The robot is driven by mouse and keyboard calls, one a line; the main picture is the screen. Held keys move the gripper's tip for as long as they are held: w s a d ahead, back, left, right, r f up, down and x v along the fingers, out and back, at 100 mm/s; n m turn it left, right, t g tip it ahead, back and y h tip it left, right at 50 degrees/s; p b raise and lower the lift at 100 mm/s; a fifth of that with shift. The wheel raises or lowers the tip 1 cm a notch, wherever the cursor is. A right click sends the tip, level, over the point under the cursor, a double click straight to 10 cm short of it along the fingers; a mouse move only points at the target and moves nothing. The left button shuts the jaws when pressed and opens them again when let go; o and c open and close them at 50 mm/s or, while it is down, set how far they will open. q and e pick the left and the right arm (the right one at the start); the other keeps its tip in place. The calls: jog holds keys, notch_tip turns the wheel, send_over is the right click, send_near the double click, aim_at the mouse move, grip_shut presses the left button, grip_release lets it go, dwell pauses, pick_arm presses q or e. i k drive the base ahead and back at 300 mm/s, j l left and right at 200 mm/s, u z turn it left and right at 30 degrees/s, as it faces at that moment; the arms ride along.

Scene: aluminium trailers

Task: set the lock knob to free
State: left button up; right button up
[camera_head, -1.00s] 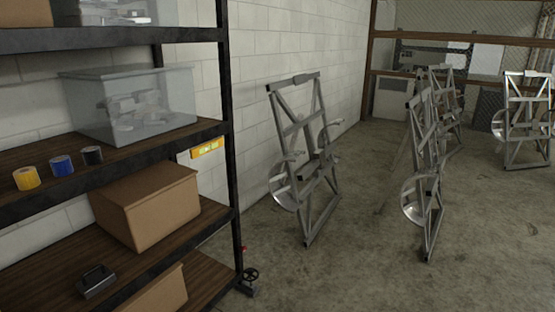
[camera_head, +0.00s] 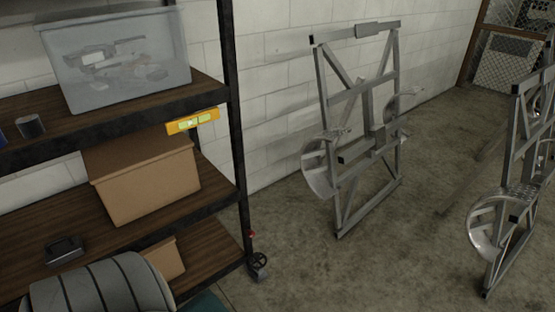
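A small dark round knob or handwheel (camera_head: 259,261) shows at the foot of the shelf's front post, low near the floor. A small red part (camera_head: 252,234) is just above it. I cannot tell whether this is the lock knob or how it is set. Folded aluminium trailers stand upright on the floor: one (camera_head: 360,85) against the white wall and another (camera_head: 517,165) at the right edge. No lock knob can be made out on them. Neither of my grippers is in view.
A black-framed shelf (camera_head: 232,130) fills the left. It holds a clear bin (camera_head: 120,65), a cardboard box (camera_head: 145,185) and a yellow level (camera_head: 192,121). A grey ribbed rounded thing (camera_head: 100,287) blocks the bottom left. Concrete floor between the trailers is clear.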

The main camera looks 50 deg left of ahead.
aim_at(251, 234)
jog(key=i+l+u, duration=0.1)
jog(key=i+u, duration=0.4)
jog(key=i+l+u, duration=0.3)
jog(key=i+u, duration=0.15)
jog(key=i+l+u, duration=0.5)
jog(key=k+j, duration=0.05)
